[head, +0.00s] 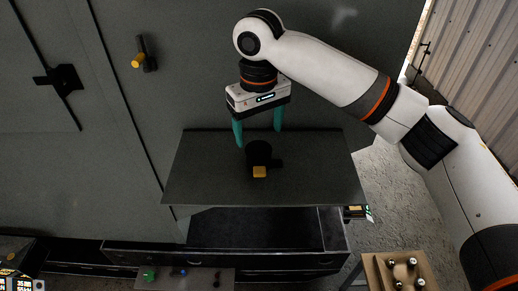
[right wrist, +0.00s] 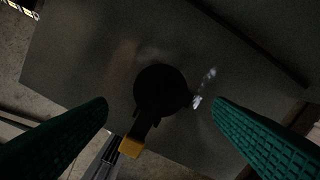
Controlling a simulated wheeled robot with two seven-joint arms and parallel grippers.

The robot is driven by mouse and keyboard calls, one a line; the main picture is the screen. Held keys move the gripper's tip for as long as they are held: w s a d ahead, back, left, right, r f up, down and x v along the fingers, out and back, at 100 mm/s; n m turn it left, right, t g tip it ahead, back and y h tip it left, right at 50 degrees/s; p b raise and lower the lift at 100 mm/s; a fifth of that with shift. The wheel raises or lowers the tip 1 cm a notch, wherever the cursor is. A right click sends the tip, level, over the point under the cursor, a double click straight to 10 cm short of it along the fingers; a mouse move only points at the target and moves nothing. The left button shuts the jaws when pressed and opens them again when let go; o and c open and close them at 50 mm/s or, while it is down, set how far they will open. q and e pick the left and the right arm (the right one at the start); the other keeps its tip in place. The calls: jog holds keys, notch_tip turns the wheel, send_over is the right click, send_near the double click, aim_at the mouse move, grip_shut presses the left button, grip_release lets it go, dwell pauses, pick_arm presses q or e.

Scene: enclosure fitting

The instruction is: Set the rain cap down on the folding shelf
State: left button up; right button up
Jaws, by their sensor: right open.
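The rain cap appears to be the black round piece (head: 259,153) with a yellow tab, resting on the dark folding shelf (head: 200,180). In the right wrist view the black disc (right wrist: 160,90) lies on the shelf (right wrist: 70,55), with an arm ending in a yellow block. My right gripper (head: 258,143) has two green fingers and is open above and just behind the piece. In the right wrist view its fingers (right wrist: 160,110) stand on either side of the disc, apart from it. My left gripper is not in view.
Below the shelf is an open dark drawer (head: 225,259). A wooden block with several round knobs (head: 402,264) stands at the lower right. A yellow-tipped handle (head: 144,57) sticks out of the grey cabinet wall. The shelf is clear on both sides of the piece.

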aim_at(259, 151)
notch_tip(259, 151, up, 4)
jog(key=shift+s+r+b, duration=0.1)
jog(key=shift+r+b, duration=0.1)
jog(key=shift+b, duration=0.2)
dwell(1.0)
